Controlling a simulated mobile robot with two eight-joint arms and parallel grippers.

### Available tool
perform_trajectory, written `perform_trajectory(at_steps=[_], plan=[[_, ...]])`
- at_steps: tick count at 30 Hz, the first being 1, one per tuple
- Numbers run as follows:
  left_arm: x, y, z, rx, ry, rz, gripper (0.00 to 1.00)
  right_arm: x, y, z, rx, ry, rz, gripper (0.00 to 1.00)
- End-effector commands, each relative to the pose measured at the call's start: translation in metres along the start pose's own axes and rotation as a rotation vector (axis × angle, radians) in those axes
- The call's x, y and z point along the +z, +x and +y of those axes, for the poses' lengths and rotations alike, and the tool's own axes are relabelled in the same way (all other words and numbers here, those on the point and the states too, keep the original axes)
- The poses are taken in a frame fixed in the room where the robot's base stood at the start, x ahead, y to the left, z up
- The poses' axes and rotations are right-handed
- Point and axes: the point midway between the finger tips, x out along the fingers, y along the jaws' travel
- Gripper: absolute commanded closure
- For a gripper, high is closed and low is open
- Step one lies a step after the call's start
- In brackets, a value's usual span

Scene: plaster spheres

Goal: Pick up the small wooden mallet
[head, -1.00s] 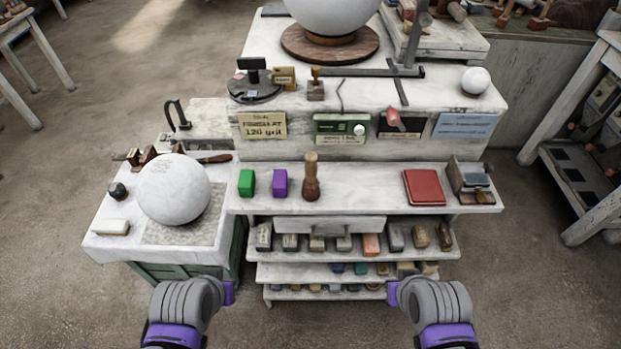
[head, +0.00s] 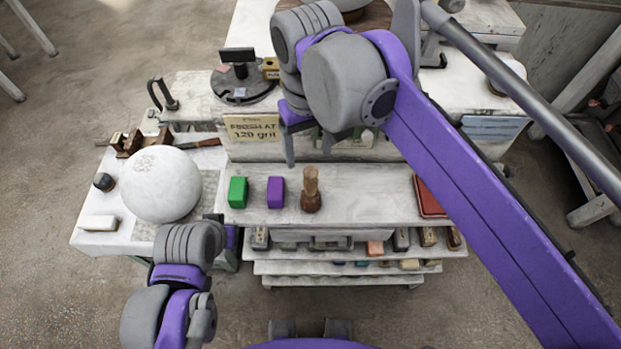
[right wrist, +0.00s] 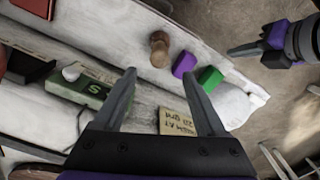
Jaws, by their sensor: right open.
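The small wooden mallet (head: 311,189) stands upright on the pale shelf, dark brown head down and lighter handle up. It also shows in the right wrist view (right wrist: 159,48), beyond my fingertips. My right gripper (head: 308,156) is open and empty, reaching over from the right. Its fingers point down just behind and above the mallet, apart from it. In the right wrist view the two fingers (right wrist: 160,78) are spread with nothing between them. My left gripper (head: 231,238) is low at the left, in front of the shelf's left end; its fingers are unclear.
A purple block (head: 275,192) and a green block (head: 237,192) stand left of the mallet. A red book-like item (head: 429,197) lies at right, partly behind my arm. A white sphere (head: 160,184) rests on the left side table. Bare shelf lies right of the mallet.

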Motion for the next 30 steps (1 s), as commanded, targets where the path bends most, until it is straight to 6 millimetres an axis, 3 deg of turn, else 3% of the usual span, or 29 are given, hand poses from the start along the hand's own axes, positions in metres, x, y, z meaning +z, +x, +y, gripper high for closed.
perform_trajectory(at_steps=[6, 13, 21, 30], plan=[[0.003, 0.003, 0.000, 0.000, 0.000, -0.003, 1.00, 0.001, 0.036, 0.001, 0.000, 0.001, 0.001, 0.27], [0.003, 0.003, 0.000, 0.000, 0.000, -0.003, 1.00, 0.001, 0.054, 0.001, 0.000, 0.001, 0.003, 0.27], [0.003, 0.002, 0.000, 0.000, 0.000, -0.002, 1.00, 0.003, 0.092, 0.002, -0.001, 0.002, 0.003, 0.27], [0.003, 0.003, 0.000, 0.000, 0.000, -0.003, 1.00, 0.003, 0.097, 0.002, -0.001, 0.002, 0.003, 0.27]])
